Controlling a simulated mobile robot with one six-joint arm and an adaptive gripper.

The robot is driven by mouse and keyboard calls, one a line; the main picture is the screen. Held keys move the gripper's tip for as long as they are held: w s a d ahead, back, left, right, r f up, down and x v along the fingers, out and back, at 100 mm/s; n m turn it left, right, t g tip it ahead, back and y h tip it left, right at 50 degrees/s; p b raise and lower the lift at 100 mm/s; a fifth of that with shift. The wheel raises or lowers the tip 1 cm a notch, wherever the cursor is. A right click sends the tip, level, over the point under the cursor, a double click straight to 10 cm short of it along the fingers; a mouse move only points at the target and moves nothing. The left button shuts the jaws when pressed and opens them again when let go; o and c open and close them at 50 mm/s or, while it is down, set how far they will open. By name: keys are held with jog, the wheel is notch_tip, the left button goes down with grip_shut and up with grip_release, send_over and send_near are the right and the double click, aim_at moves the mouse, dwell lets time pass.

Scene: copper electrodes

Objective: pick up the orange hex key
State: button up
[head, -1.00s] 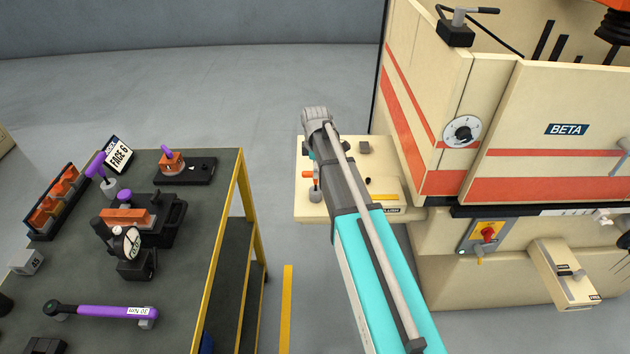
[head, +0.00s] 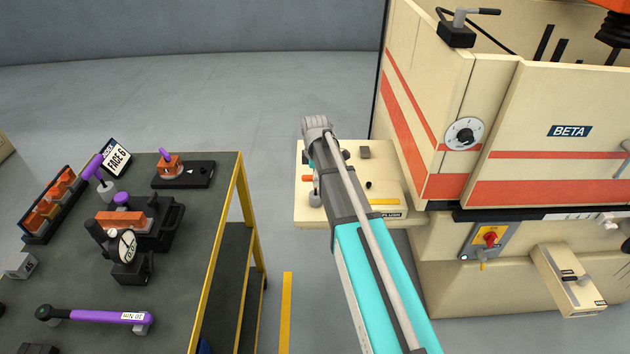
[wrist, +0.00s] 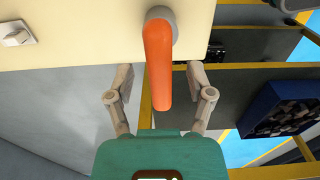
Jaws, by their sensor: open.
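The orange hex key (wrist: 158,65) shows large in the wrist view, its far end at a round grey post (wrist: 162,17) on a cream surface. Its orange length points toward my gripper. My gripper (wrist: 160,78) is open, with one finger on each side of the key in the picture. Gaps show on both sides, and I see no contact. How deep the key sits between the fingers is hard to tell. In the head view, a small part of the orange key (head: 307,178) shows left of my arm, which hides the fingers.
The key is at a cream shelf (head: 385,215) beside the BETA machine (head: 570,131). A yellow bar (head: 384,201) and small dark parts lie on it. A dark workbench (head: 195,250) with purple-handled tools stands left. Between bench and machine is open floor with a yellow stripe.

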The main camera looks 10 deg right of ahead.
jog(key=shift+f, duration=0.3)
dwell(0.5)
grip_shut()
dwell(0.4)
